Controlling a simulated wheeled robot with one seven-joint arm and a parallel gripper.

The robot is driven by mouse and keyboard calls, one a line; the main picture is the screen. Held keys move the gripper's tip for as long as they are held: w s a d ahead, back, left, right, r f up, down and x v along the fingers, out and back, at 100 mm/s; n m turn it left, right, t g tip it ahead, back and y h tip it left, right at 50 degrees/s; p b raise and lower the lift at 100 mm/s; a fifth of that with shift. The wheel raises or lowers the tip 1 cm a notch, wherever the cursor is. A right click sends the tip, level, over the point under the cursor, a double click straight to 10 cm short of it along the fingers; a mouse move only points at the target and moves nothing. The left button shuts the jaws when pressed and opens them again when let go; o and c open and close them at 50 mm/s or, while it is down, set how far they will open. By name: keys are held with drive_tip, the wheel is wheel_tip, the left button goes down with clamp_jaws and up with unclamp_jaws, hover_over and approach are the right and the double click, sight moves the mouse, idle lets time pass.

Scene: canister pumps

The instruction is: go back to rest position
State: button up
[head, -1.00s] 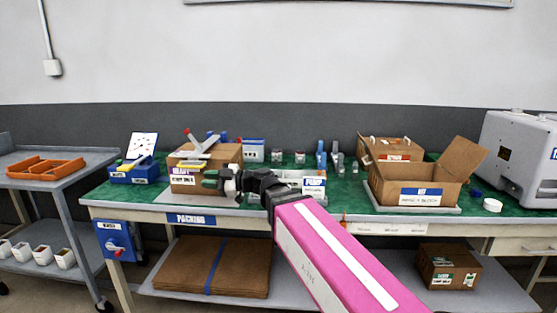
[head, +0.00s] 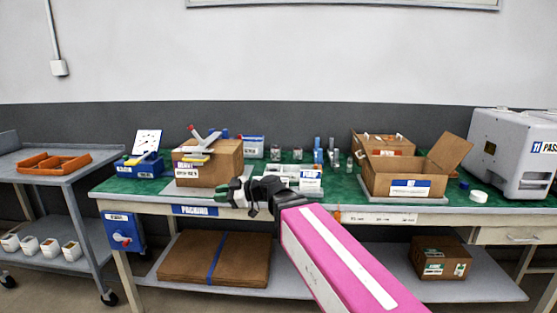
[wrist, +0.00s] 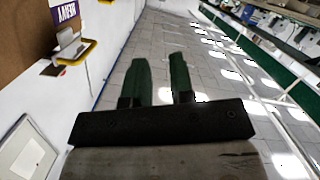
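My gripper (head: 232,192) is at the end of my pink arm, in front of the packing bench's front edge in the head view. In the wrist view its two green fingers (wrist: 160,82) stand apart with bare floor showing between them, so it is open and empty. The packing bench (head: 350,190) has a green top. A cardboard box (head: 208,170) with tools on top stands behind and left of my gripper, and part of a box also shows in the wrist view (wrist: 25,40).
An open carton (head: 410,187) stands on the bench's right half, near a grey machine (head: 515,150). A white divided tray (head: 290,172) lies just behind my gripper. A grey cart (head: 60,165) with an orange tray (head: 55,163) stands left. Flat cardboard (head: 215,258) lies on the lower shelf.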

drive_tip(key=w+d+f+m+h, duration=0.2)
drive_tip(key=d+f+m+h, duration=0.75)
drive_tip(key=d+f, duration=0.95)
drive_tip(key=s+d+f+m+g+h, duration=0.1)
drive_tip(key=s+d+f+m+h, duration=0.1)
drive_tip(key=d+f+m, duration=0.4)
drive_tip(key=s+d+f+m+g+h, duration=0.1)
drive_tip(key=s+d+f+m+h, duration=0.2)
drive_tip(key=d, duration=1)
wheel_tip(320, 180, down, 3)
drive_tip(key=m+h, duration=0.1)
drive_tip(key=m, duration=0.1)
drive_tip(key=shift+s+f+m, duration=0.2)
drive_tip(key=shift+m, duration=0.15)
